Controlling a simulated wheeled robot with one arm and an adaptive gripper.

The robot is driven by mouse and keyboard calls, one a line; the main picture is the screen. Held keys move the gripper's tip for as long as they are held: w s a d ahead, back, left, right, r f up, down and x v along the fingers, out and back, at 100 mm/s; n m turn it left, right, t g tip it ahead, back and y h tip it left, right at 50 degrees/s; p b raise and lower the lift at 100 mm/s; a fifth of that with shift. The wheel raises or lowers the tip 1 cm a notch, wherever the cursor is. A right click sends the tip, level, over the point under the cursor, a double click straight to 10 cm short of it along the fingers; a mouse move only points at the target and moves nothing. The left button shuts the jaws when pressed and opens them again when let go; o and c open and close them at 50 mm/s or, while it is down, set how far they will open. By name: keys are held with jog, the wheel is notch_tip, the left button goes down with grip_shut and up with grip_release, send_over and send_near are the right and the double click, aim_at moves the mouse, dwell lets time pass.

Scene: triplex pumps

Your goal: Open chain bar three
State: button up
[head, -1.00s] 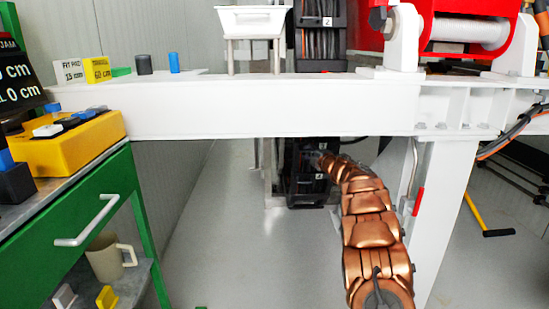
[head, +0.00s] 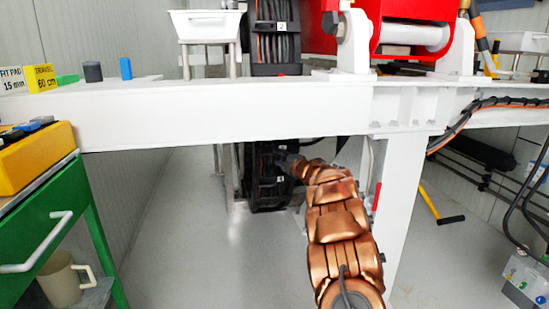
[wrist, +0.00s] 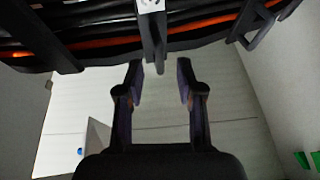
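A black cable chain (head: 268,180) hangs below the white beam in the head view, with small pale labels too small to read. In the wrist view, dark and orange cables run across the top behind black crossbars. The middle chain bar (wrist: 151,30) carries a pale label that I cannot read, so I cannot tell whether it is bar three. My gripper (wrist: 160,78) is open, with one finger on each side of this bar's lower end. Nothing is visibly gripped, and contact is unclear. In the head view my copper arm reaches to the lower chain, and its fingertips are hidden.
The white beam (head: 220,118) crosses above my arm, and a white leg (head: 402,190) stands right of it. A green cart (head: 95,215) stands left. The grey floor (head: 200,255) between is clear.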

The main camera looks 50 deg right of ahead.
jog(key=s, duration=0.8)
jog(key=shift+s+r, duration=0.15)
jog(key=shift+s, duration=0.2)
jog(key=shift+a, duration=0.1)
